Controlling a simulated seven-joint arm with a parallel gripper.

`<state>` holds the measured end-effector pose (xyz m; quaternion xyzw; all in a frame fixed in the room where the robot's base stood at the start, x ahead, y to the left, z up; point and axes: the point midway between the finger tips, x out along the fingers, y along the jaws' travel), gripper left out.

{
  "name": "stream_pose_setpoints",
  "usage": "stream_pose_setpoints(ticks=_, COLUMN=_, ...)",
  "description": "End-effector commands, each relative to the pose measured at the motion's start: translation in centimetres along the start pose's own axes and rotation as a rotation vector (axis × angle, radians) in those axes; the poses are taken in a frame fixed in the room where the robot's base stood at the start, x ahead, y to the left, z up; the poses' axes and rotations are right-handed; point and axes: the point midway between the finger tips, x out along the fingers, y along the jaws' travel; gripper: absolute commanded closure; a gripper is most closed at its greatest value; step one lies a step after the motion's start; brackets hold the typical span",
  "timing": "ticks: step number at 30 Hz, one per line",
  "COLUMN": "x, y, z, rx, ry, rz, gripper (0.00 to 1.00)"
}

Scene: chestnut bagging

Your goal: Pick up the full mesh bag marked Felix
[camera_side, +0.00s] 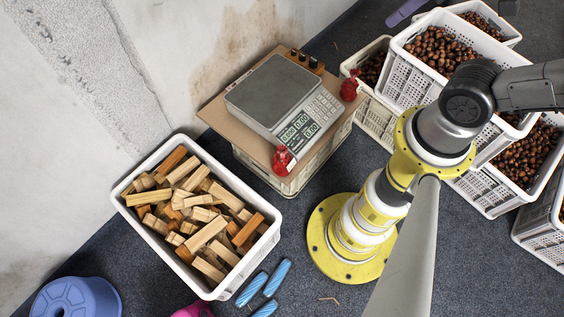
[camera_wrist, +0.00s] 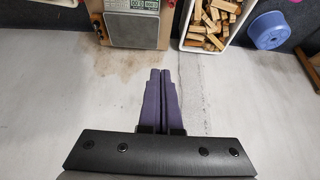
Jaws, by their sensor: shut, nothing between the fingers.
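Two small red mesh bags stand on the brown board (camera_side: 222,121) around the scale. One red bag (camera_side: 282,160) is at the board's front corner, the other red bag (camera_side: 349,87) at its right side. No name is readable on either, so I cannot tell which is marked Felix. In the wrist view, a bit of red bag (camera_wrist: 171,3) shows at the top edge. My gripper (camera_wrist: 160,72) has purple fingers, shut together and empty, in front of the pale wall and apart from the bags.
A scale (camera_side: 275,92) sits on the board. A white crate of wood blocks (camera_side: 263,240) stands to its left. Crates of chestnuts (camera_side: 400,95) are at the right. Blue rolls (camera_side: 275,277) and a blue stool (camera_side: 75,299) are on the floor. My arm crosses the right side.

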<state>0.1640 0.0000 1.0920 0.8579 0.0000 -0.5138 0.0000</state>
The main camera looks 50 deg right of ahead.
Motion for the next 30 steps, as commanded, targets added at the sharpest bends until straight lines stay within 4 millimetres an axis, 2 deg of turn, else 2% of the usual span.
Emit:
stream_pose_setpoints(ticks=8, x=0.0, y=0.0, z=0.0, rx=0.0, ry=0.0, rz=0.0, gripper=0.98)
stream_pose_setpoints(ticks=24, x=0.0, y=0.0, z=0.0, rx=0.0, ry=0.0, rz=0.0, gripper=0.01)
stream_pose_setpoints(ticks=30, x=0.0, y=0.0, z=0.0, rx=0.0, ry=0.0, rz=0.0, gripper=0.0)
